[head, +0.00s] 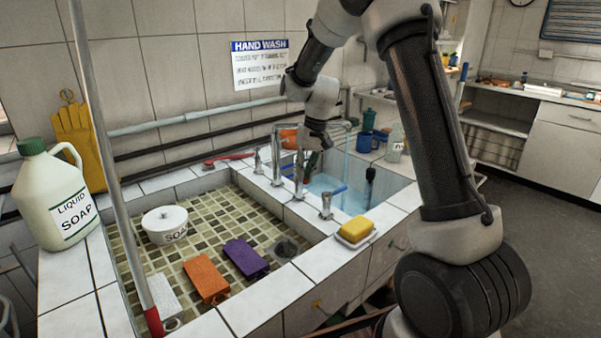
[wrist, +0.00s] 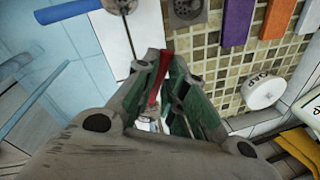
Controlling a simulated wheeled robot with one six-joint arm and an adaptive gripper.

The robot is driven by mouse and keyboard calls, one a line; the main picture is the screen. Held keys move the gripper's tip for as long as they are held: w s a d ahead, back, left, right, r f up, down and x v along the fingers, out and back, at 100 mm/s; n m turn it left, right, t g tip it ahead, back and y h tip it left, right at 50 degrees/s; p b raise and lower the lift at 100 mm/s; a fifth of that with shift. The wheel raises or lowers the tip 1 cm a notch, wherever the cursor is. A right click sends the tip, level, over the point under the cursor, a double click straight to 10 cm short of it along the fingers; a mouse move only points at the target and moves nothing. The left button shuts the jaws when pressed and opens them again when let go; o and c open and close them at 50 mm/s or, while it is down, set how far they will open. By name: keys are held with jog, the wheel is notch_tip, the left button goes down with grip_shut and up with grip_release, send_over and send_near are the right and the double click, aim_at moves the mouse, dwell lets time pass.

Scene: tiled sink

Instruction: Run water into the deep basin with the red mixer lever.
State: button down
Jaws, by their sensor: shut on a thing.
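My gripper (head: 313,156) is lowered over the divider between the two basins, beside the metal taps. In the wrist view its green-lined fingers (wrist: 163,78) are closed around the red lever (wrist: 164,62). In the head view the gripper hides the lever. The deep basin (head: 400,190) is on the right and holds blue water (head: 325,184). A pale blue stream (head: 347,160) falls into it beside my gripper. The water also shows in the wrist view (wrist: 95,62).
The shallow mosaic basin (head: 215,215) holds a white soap pot (head: 166,225), an orange block (head: 206,278) and a purple block (head: 246,259). A yellow sponge (head: 356,229) sits on the front rim. A large soap jug (head: 62,200) and a tall pole (head: 105,150) stand at left.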

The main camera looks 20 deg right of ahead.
jog(key=shift+d+n, duration=0.35)
jog(key=shift+n, duration=0.45)
jog(key=shift+w, duration=0.1)
jog(key=c, duration=1.5)
grip_release()
jog(key=r, duration=0.4)
jog(key=d+r, duration=0.1)
jog(key=r, duration=0.3)
jog(key=d+r, duration=0.1)
jog(key=r, duration=0.2)
jog(key=shift+d+r, duration=0.25)
jog(key=shift+r, duration=0.15)
